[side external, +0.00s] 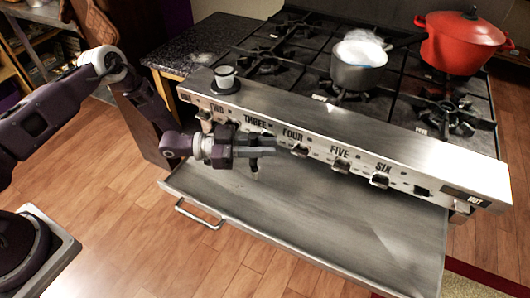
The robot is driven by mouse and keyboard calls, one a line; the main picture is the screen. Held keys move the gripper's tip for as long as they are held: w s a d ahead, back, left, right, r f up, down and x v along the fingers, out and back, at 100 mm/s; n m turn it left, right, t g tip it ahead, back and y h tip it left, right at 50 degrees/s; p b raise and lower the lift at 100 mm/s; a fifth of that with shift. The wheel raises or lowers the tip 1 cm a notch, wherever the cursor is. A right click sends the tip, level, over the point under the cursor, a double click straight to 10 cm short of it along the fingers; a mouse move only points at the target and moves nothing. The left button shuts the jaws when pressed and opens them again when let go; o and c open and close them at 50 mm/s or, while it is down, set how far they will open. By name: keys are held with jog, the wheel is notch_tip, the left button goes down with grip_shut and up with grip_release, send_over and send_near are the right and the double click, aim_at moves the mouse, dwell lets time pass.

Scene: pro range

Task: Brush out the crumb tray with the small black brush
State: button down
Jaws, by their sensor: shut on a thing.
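The crumb tray (330,232) is a wide, flat metal tray pulled out from under the stove's front panel in the side external view. Its bar handle (198,215) is at the left front. My gripper (268,147) is over the tray's back left part, close in front of the knob panel, with its fingers pointing right. It is shut on the small black brush (255,172), of which only a small piece shows hanging below the fingers. The rest of the brush is hidden by the fingers. I cannot tell whether its tip touches the tray.
The sloping knob panel (340,128) with several knobs stands just behind my gripper. A small cup on a dark saucer (225,86) sits on its left top. A steaming pot (358,72) and a red pot (462,45) stand on the stove. The tray's right part is clear.

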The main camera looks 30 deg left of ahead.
jog(key=shift+r, duration=1.15)
